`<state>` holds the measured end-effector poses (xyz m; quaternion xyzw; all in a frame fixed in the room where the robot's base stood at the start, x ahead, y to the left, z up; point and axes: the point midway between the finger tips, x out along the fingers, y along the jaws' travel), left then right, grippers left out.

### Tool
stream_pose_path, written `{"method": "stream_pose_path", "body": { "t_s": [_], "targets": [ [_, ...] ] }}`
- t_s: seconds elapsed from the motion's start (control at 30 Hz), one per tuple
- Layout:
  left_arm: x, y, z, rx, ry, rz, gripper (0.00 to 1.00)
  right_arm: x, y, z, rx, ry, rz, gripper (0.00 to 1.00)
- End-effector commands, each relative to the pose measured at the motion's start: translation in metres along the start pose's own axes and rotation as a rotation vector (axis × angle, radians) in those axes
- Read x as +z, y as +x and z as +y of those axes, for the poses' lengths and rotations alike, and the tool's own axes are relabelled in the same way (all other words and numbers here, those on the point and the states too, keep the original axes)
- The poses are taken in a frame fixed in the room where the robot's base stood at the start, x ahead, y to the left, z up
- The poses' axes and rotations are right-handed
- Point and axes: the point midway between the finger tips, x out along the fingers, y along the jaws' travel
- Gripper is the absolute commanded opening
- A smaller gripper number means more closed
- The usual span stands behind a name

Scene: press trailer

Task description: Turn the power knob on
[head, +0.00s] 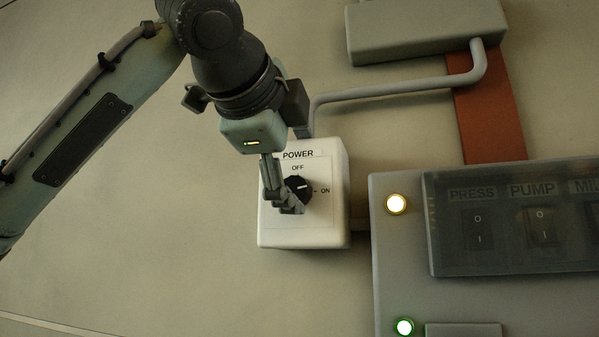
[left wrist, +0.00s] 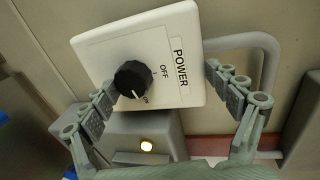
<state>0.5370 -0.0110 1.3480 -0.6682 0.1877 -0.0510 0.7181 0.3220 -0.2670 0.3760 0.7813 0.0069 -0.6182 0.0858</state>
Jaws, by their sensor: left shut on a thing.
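The power knob (head: 298,189) is a round black knob with a white mark, on a white box (head: 330,232) labelled POWER, OFF and ON. Its mark points towards ON. It also shows in the left wrist view (left wrist: 133,79), with the mark near the ON label. My left gripper (head: 290,203) is at the front of the box, its fingers over the knob's lower left side. In the left wrist view, its fingers (left wrist: 162,78) show on either side of the knob, the left one close against it. It is shut on the knob, though the contact is partly hidden. My right gripper is not in view.
A grey control panel (head: 398,270) stands to the right, with a lit amber lamp (head: 397,204), a lit green lamp (head: 404,327) and a clear cover (head: 480,260) over switches. A grey conduit (head: 400,90) runs from the box top. The wall left of the box is clear.

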Motion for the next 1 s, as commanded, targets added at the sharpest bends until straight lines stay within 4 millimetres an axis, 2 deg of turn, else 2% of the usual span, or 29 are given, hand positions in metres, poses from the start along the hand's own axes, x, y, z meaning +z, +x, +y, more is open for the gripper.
{"method": "stream_pose_path", "body": {
  "t_s": [0.03,0.1,0.17,1.0],
  "targets": [
    [-0.004,-0.017,-0.013,-0.043,0.002,0.014,0.65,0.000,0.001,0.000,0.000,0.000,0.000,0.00],
    [-0.005,-0.022,-0.012,-0.045,0.003,0.015,0.64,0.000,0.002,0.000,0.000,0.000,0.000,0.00],
    [-0.005,-0.026,-0.010,-0.045,0.004,0.015,0.56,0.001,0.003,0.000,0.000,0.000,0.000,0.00],
    [-0.006,-0.078,0.007,-0.026,0.003,0.011,0.56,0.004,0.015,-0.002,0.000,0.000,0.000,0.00]
  ]
}}
